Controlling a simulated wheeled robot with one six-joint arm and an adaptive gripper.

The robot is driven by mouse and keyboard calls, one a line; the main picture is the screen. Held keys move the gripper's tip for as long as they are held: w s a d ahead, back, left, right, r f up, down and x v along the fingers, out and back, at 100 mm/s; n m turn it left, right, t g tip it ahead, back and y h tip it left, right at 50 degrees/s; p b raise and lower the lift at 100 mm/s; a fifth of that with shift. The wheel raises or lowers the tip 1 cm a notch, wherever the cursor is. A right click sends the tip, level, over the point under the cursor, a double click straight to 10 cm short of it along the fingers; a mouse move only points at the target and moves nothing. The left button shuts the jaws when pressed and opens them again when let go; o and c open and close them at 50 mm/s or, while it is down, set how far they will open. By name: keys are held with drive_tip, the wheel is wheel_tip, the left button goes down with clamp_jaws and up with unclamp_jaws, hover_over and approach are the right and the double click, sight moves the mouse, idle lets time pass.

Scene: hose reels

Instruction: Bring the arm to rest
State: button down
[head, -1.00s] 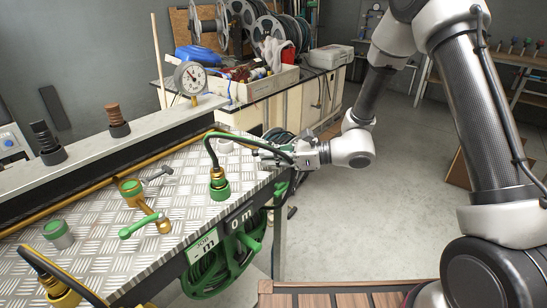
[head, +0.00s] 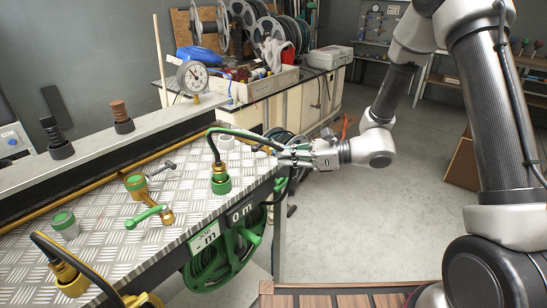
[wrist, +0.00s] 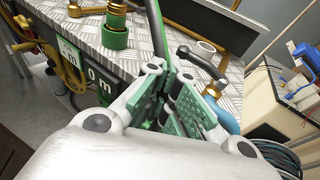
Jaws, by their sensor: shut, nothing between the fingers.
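My gripper (head: 282,155) is shut and empty, pointing left at the right edge of the bench in the head view. In the wrist view its green-padded fingers (wrist: 167,82) are close together. A dark hose (head: 240,134) arches from a brass and green fitting (head: 221,180) on the bench to the bench's right edge. It passes close by the fingertips; I cannot tell whether they touch it. My arm comes down from the upper right, bent at the elbow, and reaches left to the bench.
The tread-plate bench (head: 105,240) carries brass and green valves (head: 137,187), and a pressure gauge (head: 192,75) stands behind. A green hose reel (head: 212,268) hangs below its front edge. A cluttered cabinet (head: 310,100) stands behind. Floor (head: 390,220) to the right is clear.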

drive_tip(key=s+d+n+g+h, duration=0.65)
drive_tip(key=s+d+n, duration=0.55)
drive_tip(key=s+d, duration=0.65)
drive_tip(key=s+d+r+n+t+h, duration=0.2)
drive_tip(key=d+r+n+t+h, duration=0.5)
drive_tip(key=d+r, duration=0.8)
drive_tip(key=shift+s+d+r+n+t+h, duration=0.35)
drive_tip(key=shift+r+t+h, duration=0.35)
drive_tip(key=shift+h, duration=0.35)
drive_tip(key=shift+f, duration=0.1)
